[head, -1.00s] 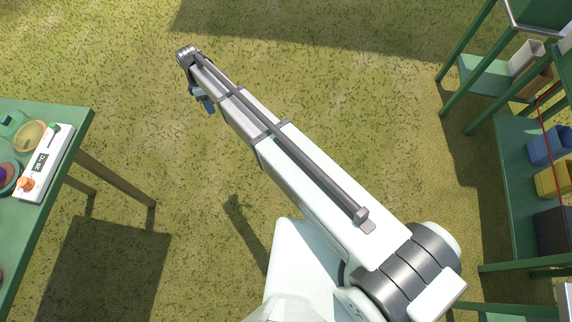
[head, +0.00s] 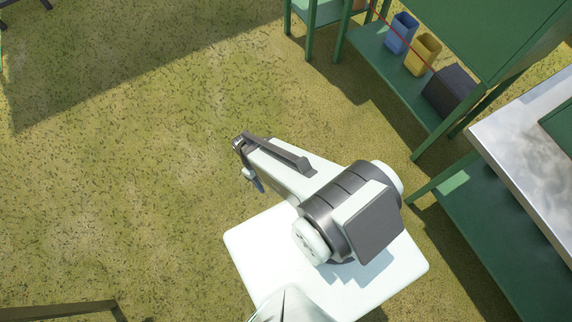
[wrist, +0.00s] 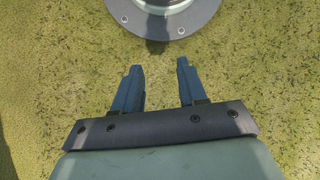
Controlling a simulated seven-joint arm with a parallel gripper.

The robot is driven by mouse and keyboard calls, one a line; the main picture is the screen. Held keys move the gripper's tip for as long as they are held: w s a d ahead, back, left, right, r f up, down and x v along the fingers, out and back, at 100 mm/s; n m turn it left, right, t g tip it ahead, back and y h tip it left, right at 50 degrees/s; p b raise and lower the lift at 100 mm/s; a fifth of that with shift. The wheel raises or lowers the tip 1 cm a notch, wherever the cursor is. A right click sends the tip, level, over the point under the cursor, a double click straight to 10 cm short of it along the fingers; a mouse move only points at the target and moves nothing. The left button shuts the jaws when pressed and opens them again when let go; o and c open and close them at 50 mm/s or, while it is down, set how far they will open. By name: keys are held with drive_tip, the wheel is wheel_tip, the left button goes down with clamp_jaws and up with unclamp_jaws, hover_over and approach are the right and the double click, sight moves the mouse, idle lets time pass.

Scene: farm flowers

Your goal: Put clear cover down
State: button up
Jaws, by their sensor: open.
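No clear cover can be made out in either current view. My gripper (wrist: 157,84) is open and empty in the wrist view, its two blue-grey fingers apart over grass. In the head view my gripper (head: 255,182) shows small at the end of my folded arm, over the grass and close to my base.
A green shelf bench (head: 412,98) stands at upper right, with a blue bin (head: 401,32), a yellow bin (head: 422,54) and a dark box (head: 449,91) on its lower shelf. A metal-topped table (head: 525,150) is at right. Open grass (head: 120,170) lies left.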

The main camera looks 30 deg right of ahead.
drive_tip(key=s+d+m+y, duration=0.1)
drive_tip(key=s+d+m, duration=0.3)
drive_tip(key=s, duration=0.6)
drive_tip(key=shift+d+r+g, duration=0.35)
drive_tip(key=shift+r+g, duration=0.05)
drive_tip(key=shift+r, duration=0.05)
